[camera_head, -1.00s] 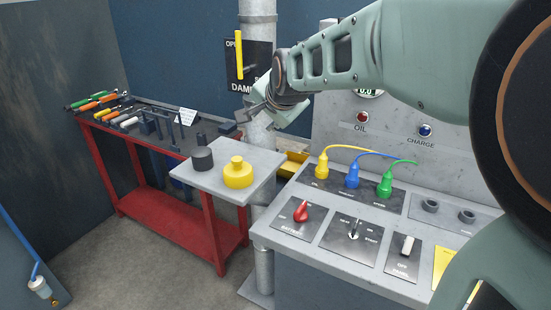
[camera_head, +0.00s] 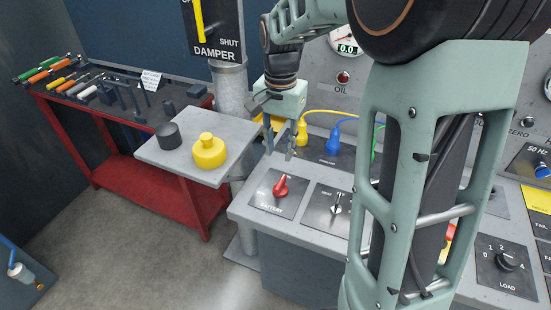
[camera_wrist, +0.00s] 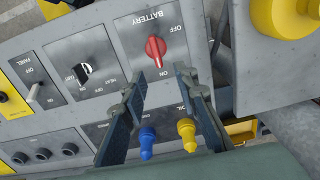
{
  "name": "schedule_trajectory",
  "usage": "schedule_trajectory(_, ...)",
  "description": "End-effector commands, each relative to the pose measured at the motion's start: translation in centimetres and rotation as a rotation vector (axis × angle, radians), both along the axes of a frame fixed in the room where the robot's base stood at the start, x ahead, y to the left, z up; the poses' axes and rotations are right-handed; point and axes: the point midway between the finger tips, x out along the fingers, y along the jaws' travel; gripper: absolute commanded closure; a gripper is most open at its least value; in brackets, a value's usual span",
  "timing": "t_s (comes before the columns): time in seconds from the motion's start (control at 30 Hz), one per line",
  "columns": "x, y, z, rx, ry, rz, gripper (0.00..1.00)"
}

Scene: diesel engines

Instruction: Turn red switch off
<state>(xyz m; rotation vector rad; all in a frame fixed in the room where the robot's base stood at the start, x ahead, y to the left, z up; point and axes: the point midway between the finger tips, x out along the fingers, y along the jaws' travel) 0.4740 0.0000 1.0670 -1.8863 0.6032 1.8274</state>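The red switch (camera_head: 281,187) is a knob on the plate marked BATTERY, at the left end of the grey console (camera_head: 245,214). In the wrist view the red switch (camera_wrist: 156,48) shows beyond my fingertips, with ON and OFF printed by it. My gripper (camera_head: 279,150) points down above and behind the red switch, near the yellow plug. In the wrist view my gripper (camera_wrist: 160,80) has its two fingers apart with nothing held between them. The fingers do not appear to touch the switch.
Yellow (camera_head: 302,132) and blue (camera_head: 333,138) plugs with cables stand behind the switch. A start switch (camera_head: 337,203) is to its right. A red tool table (camera_head: 150,192) stands farther left.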

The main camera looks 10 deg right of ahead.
Motion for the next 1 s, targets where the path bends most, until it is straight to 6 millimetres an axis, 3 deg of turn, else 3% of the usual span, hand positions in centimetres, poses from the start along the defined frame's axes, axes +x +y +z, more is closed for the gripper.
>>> schedule_trajectory(0.27, -0.8, -0.2, -1.8, 0.006, 0.038, 0.006, 0.72)
schedule_trajectory(0.7, -0.8, -0.3, -9.5, 0.005, 0.036, 0.004, 0.72)
schedule_trajectory(1.0, -0.7, -0.2, -11.0, 0.005, 0.031, 0.004, 0.72)
